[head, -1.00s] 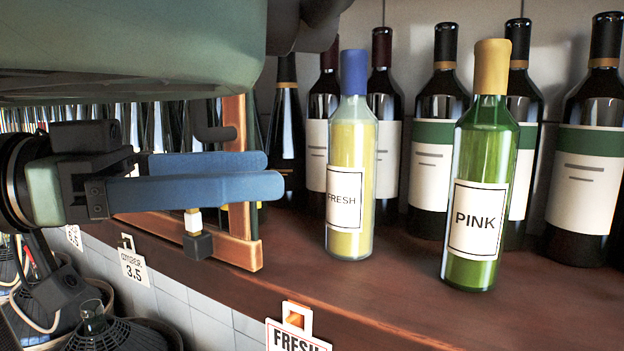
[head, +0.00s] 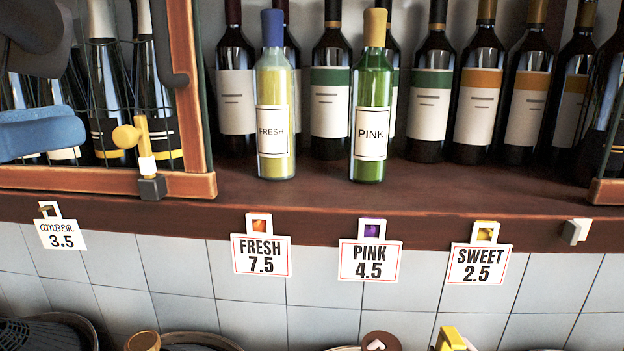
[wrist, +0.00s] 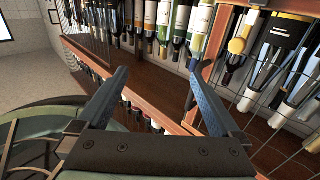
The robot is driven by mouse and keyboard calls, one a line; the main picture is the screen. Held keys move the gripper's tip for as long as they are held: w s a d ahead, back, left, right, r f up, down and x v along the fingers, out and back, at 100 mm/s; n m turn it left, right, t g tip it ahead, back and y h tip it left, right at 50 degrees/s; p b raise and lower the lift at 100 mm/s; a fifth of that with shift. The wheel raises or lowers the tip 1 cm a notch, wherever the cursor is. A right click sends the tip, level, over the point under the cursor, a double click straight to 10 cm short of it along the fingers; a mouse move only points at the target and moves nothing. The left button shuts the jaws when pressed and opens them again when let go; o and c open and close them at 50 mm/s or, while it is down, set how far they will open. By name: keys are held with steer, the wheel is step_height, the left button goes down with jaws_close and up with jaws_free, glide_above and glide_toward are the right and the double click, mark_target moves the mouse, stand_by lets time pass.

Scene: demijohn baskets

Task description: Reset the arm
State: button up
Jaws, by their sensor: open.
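My gripper (wrist: 158,78) is open and empty in the wrist view, its two blue fingers spread apart with the brown shelf beyond. In the head view one blue finger (head: 40,132) shows at the left edge, in front of the wire-meshed cabinet door; the rest of the gripper is cut off. The finger appears apart from the bottles on the open shelf.
The FRESH bottle (head: 274,100) and PINK bottle (head: 371,105) stand upright on the shelf (head: 450,190), before a row of dark bottles. A wooden frame (head: 110,180) with a yellow-knobbed latch (head: 128,136) is at left. Price tags hang below; baskets (head: 60,335) stand underneath.

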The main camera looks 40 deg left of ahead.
steer(key=w+d+n+t+y, duration=0.1)
steer(key=w+d+n+t, duration=0.15)
steer(key=w, duration=1.25)
steer(key=w+d+r+t+y, duration=0.1)
steer(key=w+d, duration=0.6)
steer(key=d, duration=0.1)
steer(key=w+d+r+t+y, duration=0.1)
steer(key=w+d+r+t, duration=0.15)
steer(key=d, duration=0.95)
steer(key=s+d+r+t, duration=0.2)
steer(key=s+d, duration=0.3)
steer(key=d, duration=0.3)
steer(key=shift+s+d+r+m+t, duration=0.15)
steer(key=shift+s+d+m+t, duration=0.25)
steer(key=shift+t, duration=0.3)
